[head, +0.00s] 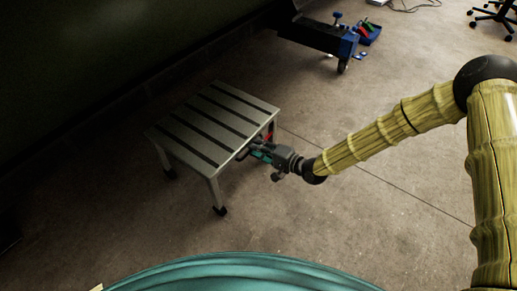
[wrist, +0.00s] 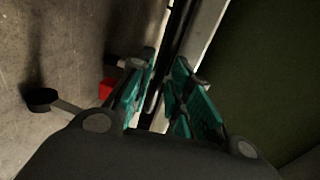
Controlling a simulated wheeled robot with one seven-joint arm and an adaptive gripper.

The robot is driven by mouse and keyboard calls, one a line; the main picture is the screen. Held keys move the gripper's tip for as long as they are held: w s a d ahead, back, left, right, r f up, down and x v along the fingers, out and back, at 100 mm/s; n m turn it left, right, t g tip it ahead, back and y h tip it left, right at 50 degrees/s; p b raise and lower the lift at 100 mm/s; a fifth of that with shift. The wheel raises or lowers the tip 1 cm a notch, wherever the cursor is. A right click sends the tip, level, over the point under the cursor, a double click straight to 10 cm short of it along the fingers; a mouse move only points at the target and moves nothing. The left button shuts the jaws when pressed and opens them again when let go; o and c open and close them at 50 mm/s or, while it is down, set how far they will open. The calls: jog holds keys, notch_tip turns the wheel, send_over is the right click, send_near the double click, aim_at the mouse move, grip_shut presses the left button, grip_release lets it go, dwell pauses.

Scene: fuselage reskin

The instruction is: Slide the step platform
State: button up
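The step platform (head: 213,117) is a low metal stool with a grey slatted top, dark grooves and dark feet, standing upright on the floor at left of centre in the head view. My gripper (head: 258,152) is at its right side, by the edge of the top. In the wrist view the teal fingers of my gripper (wrist: 166,72) are apart. A light metal edge of the platform (wrist: 206,28) runs between and beyond them. I cannot tell whether the fingers press on it. A small red part (wrist: 106,88) shows beside the left finger.
A dark wall or large panel (head: 90,50) rises behind the platform. A blue-and-black wheeled unit (head: 325,38) stands at the back, with a blue tray (head: 371,36) beside it. A chair base (head: 493,14) is at the top right. The floor in front is clear.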

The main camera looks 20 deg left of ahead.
grip_shut()
jog(key=shift+d, duration=0.15)
jog(key=f+p+v, duration=0.2)
jog(key=p+v, duration=0.1)
jog(key=v, duration=0.7)
jog(key=d+f+p+v, duration=0.1)
jog(key=p+v, duration=0.3)
jog(key=v, duration=0.7)
jog(key=shift+s+f+p, duration=0.2)
jog(key=shift+f+p, duration=0.1)
jog(key=shift+f, duration=0.4)
jog(key=shift+d, duration=0.1)
jog(key=shift+o, duration=0.3)
grip_release()
jog(key=v, duration=1.2)
jog(key=shift+f, duration=0.1)
